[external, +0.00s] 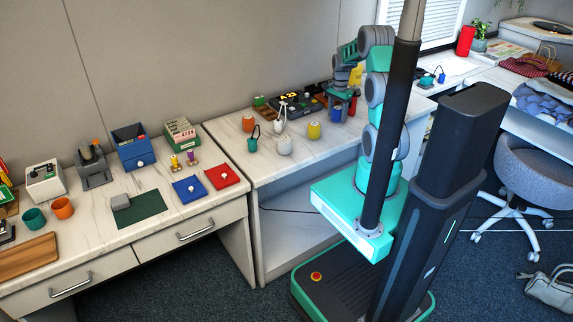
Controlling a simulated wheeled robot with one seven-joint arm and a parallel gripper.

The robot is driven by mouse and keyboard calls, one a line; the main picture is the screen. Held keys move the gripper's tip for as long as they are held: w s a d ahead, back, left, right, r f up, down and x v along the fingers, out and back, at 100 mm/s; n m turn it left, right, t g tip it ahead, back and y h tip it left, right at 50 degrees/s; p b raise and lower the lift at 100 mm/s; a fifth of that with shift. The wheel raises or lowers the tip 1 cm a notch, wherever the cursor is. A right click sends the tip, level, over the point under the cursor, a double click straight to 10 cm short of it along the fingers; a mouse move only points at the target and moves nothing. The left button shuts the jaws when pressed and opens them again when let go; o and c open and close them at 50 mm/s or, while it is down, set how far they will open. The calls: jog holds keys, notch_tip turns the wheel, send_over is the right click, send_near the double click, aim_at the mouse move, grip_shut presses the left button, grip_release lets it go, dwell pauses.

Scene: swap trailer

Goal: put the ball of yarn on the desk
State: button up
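My gripper (343,97) hangs over the back right of the middle desk (290,160), beside several small red and blue items. The picture is too small to tell whether its fingers are open or shut, or whether it holds anything. I cannot pick out the ball of yarn for certain.
An orange cup (248,123) and a dark green cup (252,145) stand at the desk's left. A dark case (297,105) lies at the back. The left counter (100,215) holds boxes, cups and mats. A grey chair (535,172) stands right of my base.

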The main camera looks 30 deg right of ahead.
aim_at(338, 108)
jog(key=c, duration=1.2)
jog(key=shift+o, duration=0.2)
jog(key=shift+r, duration=0.35)
notch_tip(338, 108, up, 2)
jog(key=shift+w+r, duration=0.1)
jog(key=shift+r, duration=0.1)
jog(key=s+a+r+b, duration=0.1)
jog(key=s+a+r, duration=0.2)
jog(key=s+r, duration=0.3)
jog(key=s+a+r+b, duration=0.1)
jog(key=s+a+r, duration=0.25)
jog(key=s, duration=0.35)
jog(key=w+a+r+n+p, duration=0.2)
jog(key=a+n, duration=0.5)
jog(key=n, duration=0.1)
jog(key=w+a+r+n+p, duration=0.2)
jog(key=w+a+n+p, duration=0.1)
jog(key=a+n, duration=0.5)
jog(key=shift+w+a+r, duration=0.2)
jog(key=shift+w+a, duration=0.1)
jog(key=shift+w, duration=0.05)
